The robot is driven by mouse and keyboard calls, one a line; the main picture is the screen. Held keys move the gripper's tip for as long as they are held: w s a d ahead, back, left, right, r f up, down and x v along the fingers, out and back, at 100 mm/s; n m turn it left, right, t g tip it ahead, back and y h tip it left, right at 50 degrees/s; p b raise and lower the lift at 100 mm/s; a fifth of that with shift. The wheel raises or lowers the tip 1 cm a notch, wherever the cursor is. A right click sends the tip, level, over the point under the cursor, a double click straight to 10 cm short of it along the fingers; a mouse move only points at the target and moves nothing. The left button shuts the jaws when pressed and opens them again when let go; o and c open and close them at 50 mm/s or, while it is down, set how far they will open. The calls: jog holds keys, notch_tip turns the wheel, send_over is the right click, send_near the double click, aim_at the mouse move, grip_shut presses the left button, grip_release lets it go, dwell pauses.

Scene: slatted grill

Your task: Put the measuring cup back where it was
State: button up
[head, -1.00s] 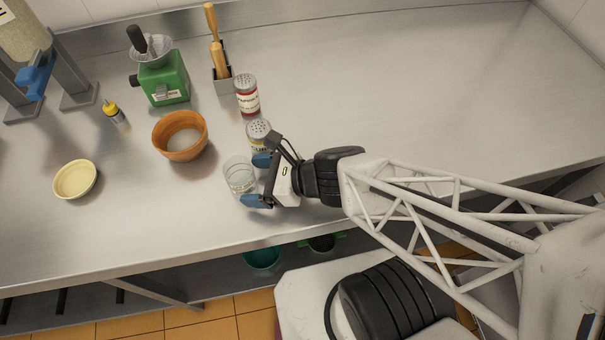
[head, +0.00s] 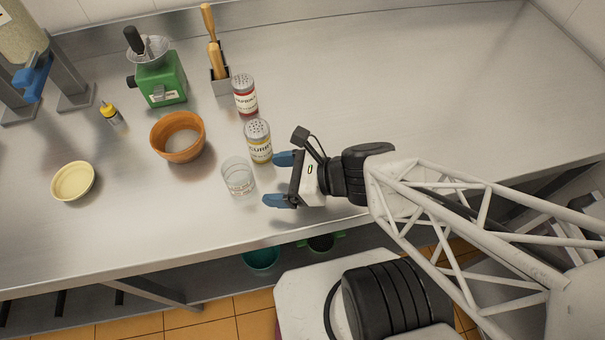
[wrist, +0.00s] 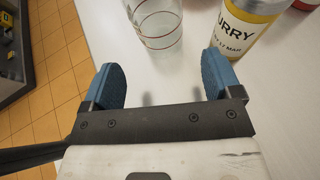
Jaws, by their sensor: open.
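The measuring cup (head: 238,179) is clear with red markings and stands upright on the steel counter, in front of the curry shaker. In the wrist view the cup (wrist: 158,28) stands ahead of my fingers, apart from them. My gripper (head: 281,180) is open and empty, to the right of the cup in the head view. Its blue fingertips show in the wrist view (wrist: 164,82) with a clear gap between them. The cup's top is cut off in the wrist view.
The curry shaker (head: 258,143) stands close to my upper finger, with a red-labelled shaker (head: 244,96) behind it. An orange bowl (head: 178,140) and a cream bowl (head: 73,181) stand to the left. The counter (head: 400,90) is clear at the back right.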

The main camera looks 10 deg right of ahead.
jog(key=shift+v, duration=2.4)
jog(key=shift+s+r, duration=0.1)
jog(key=w+d+r+n+g+h, duration=0.1)
jog(key=d+r+n+h, duration=0.4)
jog(key=n, duration=0.6)
jog(key=w+d+r+n+g+h, duration=0.1)
jog(key=w+d+r+n+h, duration=0.2)
jog(key=r+n, duration=0.7)
jog(key=d+n+h, duration=0.1)
jog(key=d+h, duration=0.1)
jog(key=h, duration=0.2)
jog(key=shift+w+d+r+h, duration=0.25)
jog(key=shift+w+d+h, duration=0.05)
jog(key=shift+h, duration=0.1)
